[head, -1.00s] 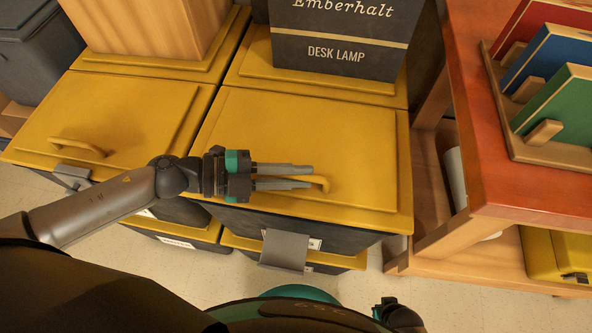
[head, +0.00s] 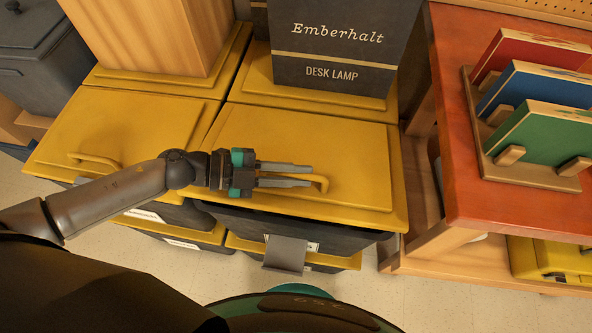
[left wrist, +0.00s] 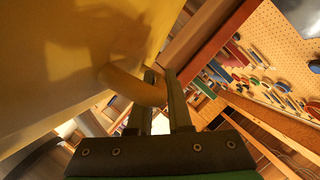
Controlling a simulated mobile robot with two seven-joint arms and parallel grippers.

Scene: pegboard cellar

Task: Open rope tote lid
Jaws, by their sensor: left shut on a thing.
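The tote's yellow lid (head: 300,140) lies over its dark body (head: 330,234) in the middle of the head view. It looks flat; I cannot tell whether its front edge is lifted at all. My left gripper (head: 314,176) is at the lid's front part, shut on the yellow lid handle (head: 322,183). In the left wrist view the handle (left wrist: 130,86) curves between the fingers of my left gripper (left wrist: 166,88). A grey latch flap (head: 286,253) hangs outward at the tote's front. My right gripper is not in view.
A dark desk lamp box (head: 335,40) stands on the yellow lid behind. A wooden box (head: 150,35) stands at back left. Another yellow-lidded tote (head: 120,130) is on the left. A red-topped bench (head: 480,205) with a book rack (head: 535,180) is close on the right.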

